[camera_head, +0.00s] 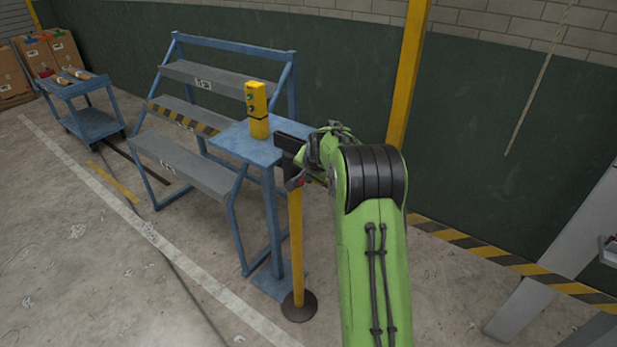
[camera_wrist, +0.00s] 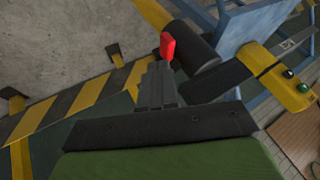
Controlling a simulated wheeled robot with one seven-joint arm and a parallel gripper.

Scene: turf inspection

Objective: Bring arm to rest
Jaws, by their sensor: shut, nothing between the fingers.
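My green arm rises from the bottom of the head view and bends over at a black-banded joint. My gripper (camera_head: 296,181) is at its far end, partly hidden by the arm, beside the blue stand (camera_head: 235,143).
A tall yellow column (camera_head: 408,75) is behind my arm. Open floor lies at lower left.

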